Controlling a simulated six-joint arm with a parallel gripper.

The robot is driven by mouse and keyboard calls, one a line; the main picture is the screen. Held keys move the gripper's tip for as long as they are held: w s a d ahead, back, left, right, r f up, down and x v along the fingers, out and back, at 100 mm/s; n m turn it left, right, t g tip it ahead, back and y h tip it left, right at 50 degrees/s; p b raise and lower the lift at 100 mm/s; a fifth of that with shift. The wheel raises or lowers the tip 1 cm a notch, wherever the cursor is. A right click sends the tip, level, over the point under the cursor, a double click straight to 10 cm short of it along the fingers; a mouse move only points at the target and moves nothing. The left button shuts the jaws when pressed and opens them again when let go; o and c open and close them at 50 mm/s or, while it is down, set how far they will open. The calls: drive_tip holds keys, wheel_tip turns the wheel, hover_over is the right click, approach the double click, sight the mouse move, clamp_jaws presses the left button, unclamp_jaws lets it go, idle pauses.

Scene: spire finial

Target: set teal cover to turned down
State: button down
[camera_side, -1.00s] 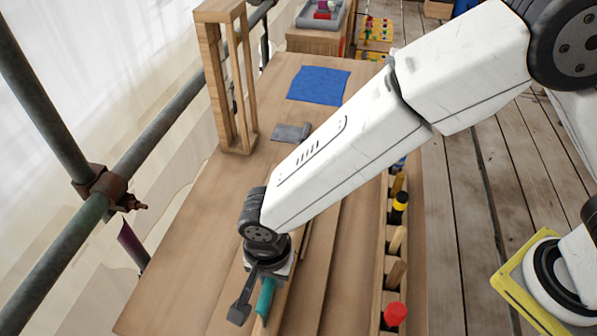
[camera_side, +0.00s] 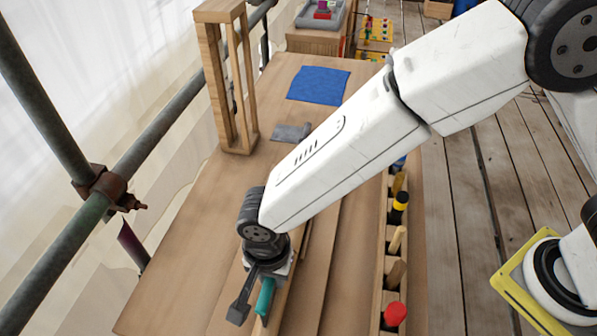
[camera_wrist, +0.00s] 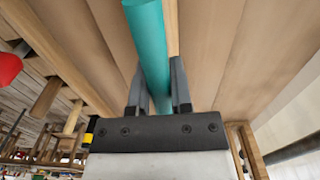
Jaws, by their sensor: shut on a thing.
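The teal cover (camera_side: 265,297) is a tube-like piece at the front of the wooden bench, just below my wrist in the side view. In the wrist view the teal cover (camera_wrist: 150,42) runs from the top edge down between the two fingers. My gripper (camera_wrist: 158,92) is shut on it, with a dark finger on each side. In the side view my gripper (camera_side: 258,292) is partly hidden by the wrist. The cover's far end is cut off in the wrist view, and I cannot tell which way its mouth faces.
A rack of handled tools (camera_side: 396,272), with a red knob (camera_side: 395,314), lines the bench's right edge. A wooden frame (camera_side: 228,80) stands at the back left. A blue cloth (camera_side: 318,85) and a grey piece (camera_side: 291,132) lie behind. The bench's left part is clear.

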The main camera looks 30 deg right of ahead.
drive_tip(key=shift+w+a, duration=0.1)
drive_tip(key=shift+w+a+f+g+h, duration=0.3)
drive_tip(key=shift+w+a+g+h, duration=0.15)
drive_tip(key=shift+g+h, duration=0.6)
drive_tip(key=shift+w+a+f+g+h, duration=0.35)
drive_tip(key=shift+w+a+g+h, duration=0.15)
drive_tip(key=shift+g+h, duration=0.6)
drive_tip(key=shift+w+a+f+g+h, duration=0.3)
drive_tip(key=shift+w+a+g+h, duration=0.15)
drive_tip(key=shift+g+h, duration=0.6)
drive_tip(key=shift+a+f, duration=0.1)
drive_tip(key=c, duration=0.5)
unclamp_jaws()
drive_tip(key=shift+c, duration=0.2)
drive_tip(key=shift+w, duration=0.1)
